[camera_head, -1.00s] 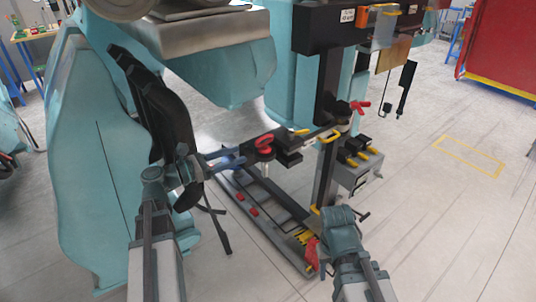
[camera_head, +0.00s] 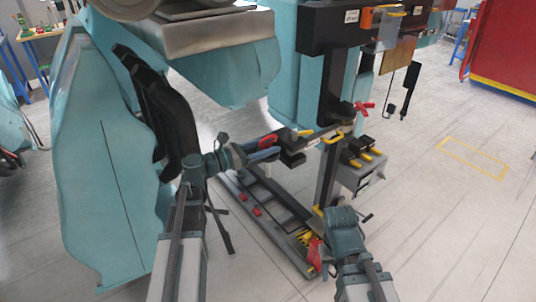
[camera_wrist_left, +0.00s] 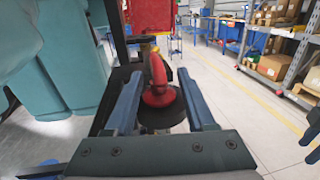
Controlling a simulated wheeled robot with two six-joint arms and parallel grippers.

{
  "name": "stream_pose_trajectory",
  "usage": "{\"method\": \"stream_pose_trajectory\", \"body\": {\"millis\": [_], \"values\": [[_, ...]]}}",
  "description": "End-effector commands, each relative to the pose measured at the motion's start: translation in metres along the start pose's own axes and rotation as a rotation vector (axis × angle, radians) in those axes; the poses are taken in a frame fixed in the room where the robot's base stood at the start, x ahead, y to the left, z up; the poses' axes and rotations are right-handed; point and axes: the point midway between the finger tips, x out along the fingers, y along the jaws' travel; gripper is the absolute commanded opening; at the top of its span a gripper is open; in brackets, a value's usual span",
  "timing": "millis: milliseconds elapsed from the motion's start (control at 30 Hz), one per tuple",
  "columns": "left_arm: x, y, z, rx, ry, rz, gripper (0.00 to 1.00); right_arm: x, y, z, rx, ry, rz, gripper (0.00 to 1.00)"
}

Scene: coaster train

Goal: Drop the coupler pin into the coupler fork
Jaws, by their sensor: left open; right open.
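The coupler pin, with a red loop handle (camera_head: 268,141), shows beside my left gripper's fingers. In the left wrist view its red handle and round collar (camera_wrist_left: 158,93) stand upright between the two blue fingers, over a dark round base. My left gripper (camera_head: 262,154) is open, one finger on each side of the pin, with gaps visible. The pin's shank is hidden. A black block (camera_head: 293,158) just right of the fingers may be part of the coupler; I cannot make out the fork for sure. My right gripper (camera_head: 343,232) is low at the right, its fingers mostly hidden.
A dark post (camera_head: 328,180) with yellow handles stands right of the pin. A grey box with yellow levers (camera_head: 360,165) is beside it. A rail base with red blocks (camera_head: 257,211) lies below. Teal train bodies (camera_head: 110,180) crowd the left. Floor at right is clear.

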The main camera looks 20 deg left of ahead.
Motion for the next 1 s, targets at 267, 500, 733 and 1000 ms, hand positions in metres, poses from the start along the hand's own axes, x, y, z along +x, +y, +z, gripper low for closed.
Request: {"method": "stream_pose_trajectory", "body": {"millis": [267,500,733,1000], "values": [[0.037,0.003,0.001,0.000,0.000,-0.002,0.55,-0.001,0.000,0.000,0.000,0.000,0.000,0.45],[0.038,0.002,0.001,0.000,0.000,-0.001,0.49,-0.001,0.000,0.000,0.000,0.000,0.000,0.45],[0.038,0.002,0.001,0.000,0.000,-0.001,0.08,-0.001,0.000,0.000,0.000,0.000,0.000,0.45],[0.038,0.002,0.001,0.000,0.000,-0.001,0.00,-0.001,0.000,0.000,0.000,0.000,0.000,0.45]]}}
